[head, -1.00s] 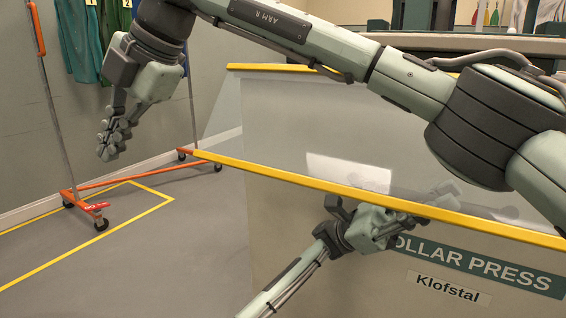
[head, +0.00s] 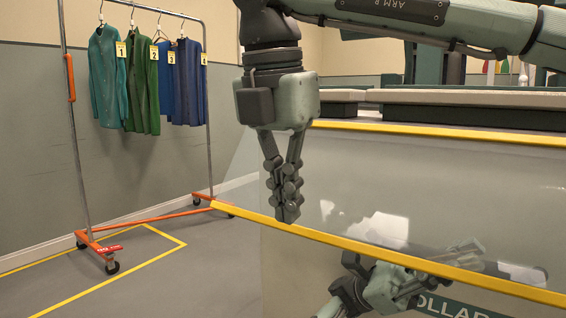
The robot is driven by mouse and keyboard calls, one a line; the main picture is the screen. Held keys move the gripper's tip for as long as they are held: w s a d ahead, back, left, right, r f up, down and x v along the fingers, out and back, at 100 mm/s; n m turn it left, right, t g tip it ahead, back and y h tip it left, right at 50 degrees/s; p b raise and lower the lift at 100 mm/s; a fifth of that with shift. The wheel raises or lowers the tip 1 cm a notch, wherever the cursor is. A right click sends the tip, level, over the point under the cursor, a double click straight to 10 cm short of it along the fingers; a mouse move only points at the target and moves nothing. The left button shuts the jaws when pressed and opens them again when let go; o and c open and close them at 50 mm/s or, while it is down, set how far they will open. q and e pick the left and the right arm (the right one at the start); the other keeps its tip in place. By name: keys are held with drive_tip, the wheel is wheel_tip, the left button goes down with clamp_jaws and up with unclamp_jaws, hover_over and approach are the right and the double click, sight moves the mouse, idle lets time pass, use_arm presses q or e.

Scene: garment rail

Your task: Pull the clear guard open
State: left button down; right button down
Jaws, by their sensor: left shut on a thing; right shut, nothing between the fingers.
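The clear guard (head: 330,205) is a see-through sheet with a yellow front bar (head: 400,255), sloping down toward the right on the press front. My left gripper (head: 440,268) is low at the right. It is shut on the guard at the yellow bar; its fingers show blurred through the sheet, and the bar partly hides it. My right gripper (head: 287,205) hangs from above, shut and empty. Its tips overlap the bar near the guard's left end; I cannot tell whether they touch it.
A garment rail (head: 75,150) on an orange wheeled base stands at the left, with several numbered jackets (head: 140,85). Yellow floor tape (head: 120,285) marks its area. The press top (head: 470,97) lies behind the guard. Floor between rail and press is clear.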

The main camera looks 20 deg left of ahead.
sight(304, 225)
use_arm(q)
drive_tip(key=shift+s+d+f, duration=0.1)
drive_tip(key=shift+s+f, duration=0.05)
drive_tip(key=shift+f, duration=0.25)
use_arm(e)
drive_tip(key=shift+w+d+f, duration=0.3)
drive_tip(key=shift+w+f, duration=0.55)
drive_tip(key=shift+f, duration=0.15)
drive_tip(key=shift+w+d+f, duration=0.25)
drive_tip(key=shift+w+f, duration=0.6)
drive_tip(key=shift+f, duration=0.15)
drive_tip(key=shift+w+d+f+t, duration=0.15)
drive_tip(key=shift+w+f+t, duration=0.15)
drive_tip(key=shift+w+f, duration=0.15)
use_arm(q)
drive_tip(key=c, duration=1.5)
unclamp_jaws()
drive_tip(key=shift+r, duration=0.1)
use_arm(e)
drive_tip(key=shift+f, duration=0.15)
use_arm(q)
drive_tip(key=shift+r, duration=0.1)
use_arm(e)
drive_tip(key=shift+s, duration=0.1)
use_arm(q)
drive_tip(key=shift+r, duration=0.1)
